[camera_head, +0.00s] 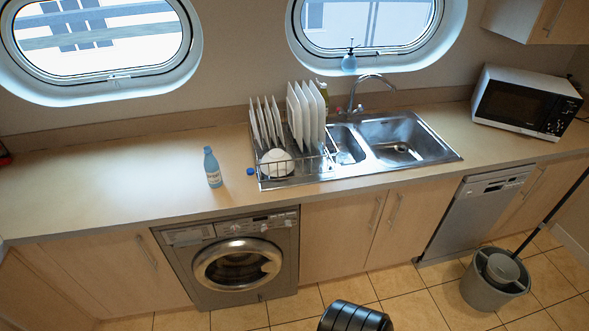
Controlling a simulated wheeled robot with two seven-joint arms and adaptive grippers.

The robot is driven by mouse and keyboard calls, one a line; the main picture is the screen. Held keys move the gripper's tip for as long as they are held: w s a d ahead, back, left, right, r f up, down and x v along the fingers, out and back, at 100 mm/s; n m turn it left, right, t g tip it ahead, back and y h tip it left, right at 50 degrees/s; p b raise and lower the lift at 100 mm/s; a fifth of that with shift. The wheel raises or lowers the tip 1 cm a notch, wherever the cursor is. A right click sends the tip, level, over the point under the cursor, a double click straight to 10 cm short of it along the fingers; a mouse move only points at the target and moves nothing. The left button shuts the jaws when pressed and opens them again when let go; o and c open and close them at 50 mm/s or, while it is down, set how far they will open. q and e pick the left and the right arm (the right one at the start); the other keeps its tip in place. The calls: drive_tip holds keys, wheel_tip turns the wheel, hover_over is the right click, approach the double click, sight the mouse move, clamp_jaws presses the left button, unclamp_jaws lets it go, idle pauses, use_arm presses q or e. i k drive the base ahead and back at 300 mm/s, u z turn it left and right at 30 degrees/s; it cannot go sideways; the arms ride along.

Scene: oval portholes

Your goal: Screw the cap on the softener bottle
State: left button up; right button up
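A light blue softener bottle (213,170) with a white label stands upright on the counter, left of the dish rack. A small blue cap (250,171) lies on the counter just right of the bottle, close to the rack's left edge and apart from the bottle. The bottle's top is too small to make out in detail.
A dish rack (292,181) with plates and a white bowl stands beside the steel sink (440,153). A microwave (525,101) is at the right. The counter (100,190) left of the bottle is clear. A washing machine (232,262) and a mop bucket (488,290) are below.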

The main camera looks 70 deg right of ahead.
sight(211, 166)
drive_tip(key=z, duration=1.2)
